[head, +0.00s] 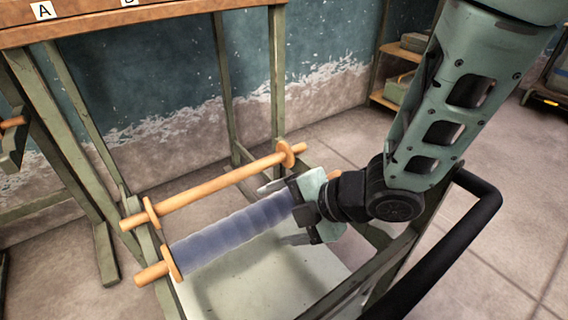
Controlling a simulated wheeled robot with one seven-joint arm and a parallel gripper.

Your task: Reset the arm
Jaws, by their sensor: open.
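My gripper (284,213) is open, its fingers spread and pointing left. It is at the right end of a blue-grey wound roll (235,228) on a wooden rod. One fingertip shows above the roll's end and the other below it. I cannot tell whether either finger touches the roll. The gripper and wrist hide the roll's right end and most of the rod there. My green arm comes down from the upper right.
A bare wooden rod (215,185) with end discs lies behind the roll, on a green frame. A pale panel (245,280) is below the roll. A black rail (440,250) runs at right. A wooden-topped bench (110,22) labelled A stands behind. Floor at right is clear.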

